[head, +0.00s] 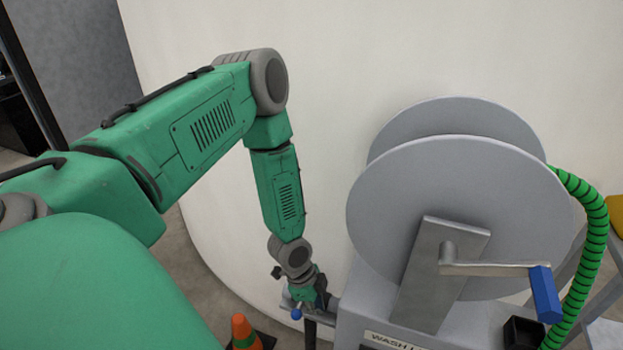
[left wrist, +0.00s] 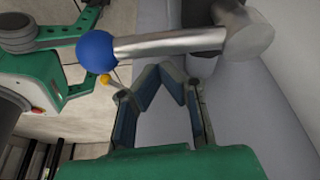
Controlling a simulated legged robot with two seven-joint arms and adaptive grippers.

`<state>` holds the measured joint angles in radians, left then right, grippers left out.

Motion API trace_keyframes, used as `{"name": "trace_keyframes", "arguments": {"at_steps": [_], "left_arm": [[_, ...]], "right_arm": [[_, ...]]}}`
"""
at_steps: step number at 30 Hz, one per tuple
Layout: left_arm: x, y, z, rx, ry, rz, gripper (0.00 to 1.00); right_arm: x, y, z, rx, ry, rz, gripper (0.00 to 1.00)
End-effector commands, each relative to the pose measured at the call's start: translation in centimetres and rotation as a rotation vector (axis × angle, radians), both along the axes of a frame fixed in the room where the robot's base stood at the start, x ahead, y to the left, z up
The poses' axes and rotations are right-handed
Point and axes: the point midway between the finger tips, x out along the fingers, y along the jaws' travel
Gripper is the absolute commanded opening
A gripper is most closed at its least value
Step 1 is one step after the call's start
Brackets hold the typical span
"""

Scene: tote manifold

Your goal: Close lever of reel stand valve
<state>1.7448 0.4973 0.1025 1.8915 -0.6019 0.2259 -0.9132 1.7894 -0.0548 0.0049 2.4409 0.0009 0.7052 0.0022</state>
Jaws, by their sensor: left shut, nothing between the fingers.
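The valve lever (left wrist: 165,43) is a silver rod ending in a blue ball knob (left wrist: 97,47). In the left wrist view it lies across the top, from the knob at left to a round silver joint at right. In the head view the blue knob (head: 296,314) shows small, low beside the reel stand. My left gripper (left wrist: 160,72) is shut and empty, its fingertips close to the rod in the picture. I cannot tell whether they touch it. In the head view my left gripper (head: 319,292) is partly hidden at the stand's left side. My right gripper is not in view.
The reel stand has two large grey discs (head: 440,205), a crank with a blue handle (head: 545,294) and a green ribbed hose (head: 597,235). An orange cone (head: 242,330) stands on the floor at the left. A curved white wall (head: 340,60) rises behind.

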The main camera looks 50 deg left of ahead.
Motion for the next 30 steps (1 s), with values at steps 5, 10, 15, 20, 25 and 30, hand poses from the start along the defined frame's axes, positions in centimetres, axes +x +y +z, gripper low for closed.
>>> {"name": "trace_keyframes", "arguments": {"at_steps": [5,10,15,20,25,30], "left_arm": [[-0.1,0.2,3.5,-0.003,-0.004,0.001,0.00],[-0.6,1.3,6.8,-0.007,-0.004,0.000,0.00],[-0.9,1.9,8.7,-0.007,-0.001,-0.001,0.00],[-1.0,2.0,9.4,-0.006,-0.002,-0.002,0.00],[-1.0,1.9,9.5,-0.003,0.000,-0.003,0.00],[-1.0,2.0,9.4,-0.004,-0.001,-0.003,0.00]], "right_arm": [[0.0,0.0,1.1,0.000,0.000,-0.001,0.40],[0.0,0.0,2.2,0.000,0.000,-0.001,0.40],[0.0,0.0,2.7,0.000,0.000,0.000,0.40],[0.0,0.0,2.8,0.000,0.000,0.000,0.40],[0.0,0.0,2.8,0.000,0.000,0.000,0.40],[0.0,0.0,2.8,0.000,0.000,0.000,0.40]]}}
